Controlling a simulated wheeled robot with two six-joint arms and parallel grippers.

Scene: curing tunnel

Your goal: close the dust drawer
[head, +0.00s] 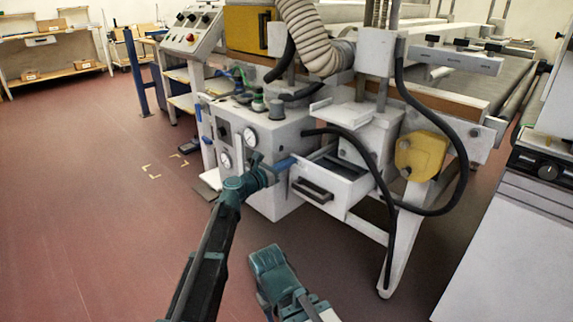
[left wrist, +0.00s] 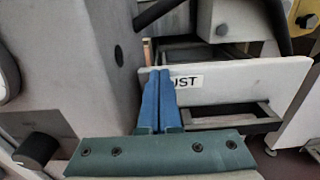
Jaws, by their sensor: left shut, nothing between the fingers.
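The dust drawer (head: 345,192) sticks out of the white machine in the head view, open at the top, with a dark handle (head: 312,190) on its front. In the left wrist view its pale front panel (left wrist: 240,78) carries a label (left wrist: 186,82), partly covered, reading "UST". My left gripper (head: 288,162) is shut and empty, its blue fingers together at the drawer's upper left corner. In the left wrist view the fingertips (left wrist: 160,75) overlap the panel's left end; I cannot tell whether they touch it.
A grey-white cabinet with gauges (head: 250,138) stands close left of the drawer. A black hose (head: 378,180) hangs in front of the machine on the right, near a yellow box (head: 420,155). A white machine leg (head: 390,255) stands at right. The red floor at left is mostly clear.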

